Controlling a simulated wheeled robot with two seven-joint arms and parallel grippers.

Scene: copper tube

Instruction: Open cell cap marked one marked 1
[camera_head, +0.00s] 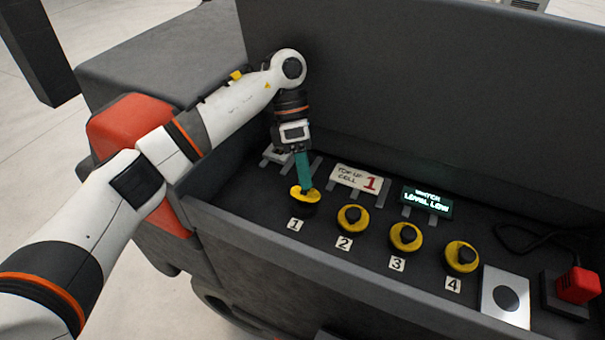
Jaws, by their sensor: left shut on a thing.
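The cell cap marked 1 (313,198) is yellow and black and sits in the grey tray, above the white label "1" (295,225). My left gripper (305,188) points down onto this cap, with its teal fingers shut on the cap's middle. The fingers hide part of the cap, and I cannot tell whether it has turned. My right gripper is not in view.
Caps 2 (353,218), 3 (405,237) and 4 (461,257) stand in a row to the right. Behind are a "top-up cell 1" sign (355,180) and a "water level low" display (427,201). A metal plate (506,297) and red connector (577,286) are at right. The tray's front wall (330,277) is raised.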

